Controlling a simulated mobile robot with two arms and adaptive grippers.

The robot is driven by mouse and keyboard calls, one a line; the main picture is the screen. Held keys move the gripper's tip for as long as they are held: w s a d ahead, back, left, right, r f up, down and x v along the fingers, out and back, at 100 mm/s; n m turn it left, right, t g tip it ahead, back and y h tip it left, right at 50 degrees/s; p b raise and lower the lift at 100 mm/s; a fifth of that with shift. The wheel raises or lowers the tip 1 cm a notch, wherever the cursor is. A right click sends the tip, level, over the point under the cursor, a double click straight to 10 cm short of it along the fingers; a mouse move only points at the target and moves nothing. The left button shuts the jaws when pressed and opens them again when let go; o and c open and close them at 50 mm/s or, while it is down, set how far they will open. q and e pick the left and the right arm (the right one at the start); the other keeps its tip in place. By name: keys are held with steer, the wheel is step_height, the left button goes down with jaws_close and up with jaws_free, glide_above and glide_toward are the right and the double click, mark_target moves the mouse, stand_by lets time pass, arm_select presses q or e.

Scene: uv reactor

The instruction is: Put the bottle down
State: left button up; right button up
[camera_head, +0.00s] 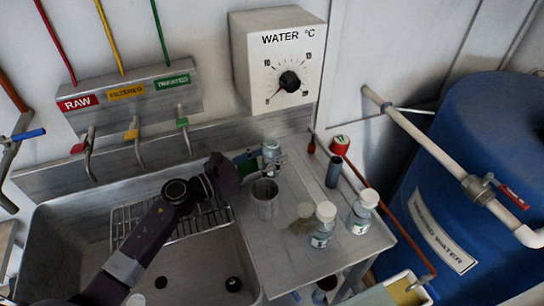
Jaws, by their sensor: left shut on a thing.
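A small clear bottle (271,149) stands at the back of the steel counter, near the wall. My left gripper (262,165) reaches over the sink from the left and is shut on this bottle. The bottle looks roughly upright; whether its base touches the counter I cannot tell. The gripper's fingers are small and partly hidden by its dark wrist. My right gripper is not in view.
A grey metal cup (265,199) stands close in front of the gripper. Two white-capped bottles (324,226) (363,212) stand toward the counter's front right. A dark cylinder (333,172) and a red-topped item (340,145) stand behind. The sink (75,235) lies left.

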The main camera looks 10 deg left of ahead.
mark_target(264, 159)
arm_select(q)
steer(key=shift+r, duration=0.1)
steer(key=shift+f+b, duration=0.25)
steer(key=shift+b, duration=0.05)
steer(key=o, duration=1.4)
steer(key=shift+r, duration=0.1)
steer(key=shift+r, duration=0.1)
steer(key=b+v, duration=0.1)
steer(key=v, duration=0.5)
steer(key=shift+s+a, duration=0.15)
steer(key=shift+s+a+b, duration=0.35)
steer(key=shift+s+b, duration=0.05)
steer(key=shift+r, duration=0.1)
